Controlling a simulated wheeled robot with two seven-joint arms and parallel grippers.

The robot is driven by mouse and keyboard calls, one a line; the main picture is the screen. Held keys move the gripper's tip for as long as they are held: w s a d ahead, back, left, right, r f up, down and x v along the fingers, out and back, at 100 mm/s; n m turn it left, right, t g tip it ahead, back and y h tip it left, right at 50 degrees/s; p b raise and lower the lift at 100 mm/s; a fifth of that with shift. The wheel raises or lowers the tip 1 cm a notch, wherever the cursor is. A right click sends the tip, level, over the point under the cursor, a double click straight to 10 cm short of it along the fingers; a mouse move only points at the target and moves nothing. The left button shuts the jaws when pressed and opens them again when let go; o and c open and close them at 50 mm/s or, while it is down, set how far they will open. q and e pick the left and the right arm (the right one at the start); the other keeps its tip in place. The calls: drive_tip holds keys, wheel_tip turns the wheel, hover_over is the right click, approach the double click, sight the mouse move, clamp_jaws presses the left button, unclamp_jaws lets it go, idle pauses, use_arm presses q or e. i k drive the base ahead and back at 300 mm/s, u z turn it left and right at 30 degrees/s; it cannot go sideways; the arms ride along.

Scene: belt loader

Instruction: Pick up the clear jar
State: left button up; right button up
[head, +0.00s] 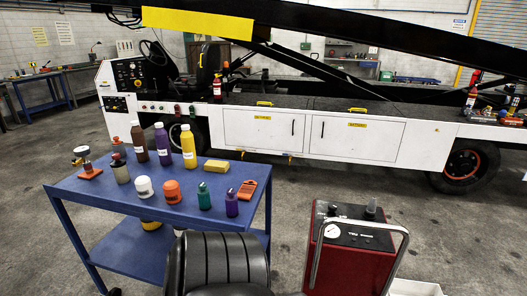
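Several bottles and jars stand on the blue cart (95,198). A small greyish-beige jar with a dark lid (121,172) stands upright near the cart's left side; it may be the clear jar, but I cannot tell for sure at this size. A white-capped jar (144,188) and an orange jar (172,192) stand to its right, nearer the front. An orange-capped container (117,148) stands behind it.
Tall brown (139,142), purple (163,145) and yellow (188,146) bottles line the cart's back. A yellow sponge-like block (216,166), small green (204,200) and purple (232,203) bottles are on the right. A red machine (345,262) stands right of the cart, before the white belt loader (212,128).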

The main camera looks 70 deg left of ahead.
sight(120, 169)
drive_tip(key=u, duration=2.6)
drive_tip(key=i, duration=0.35)
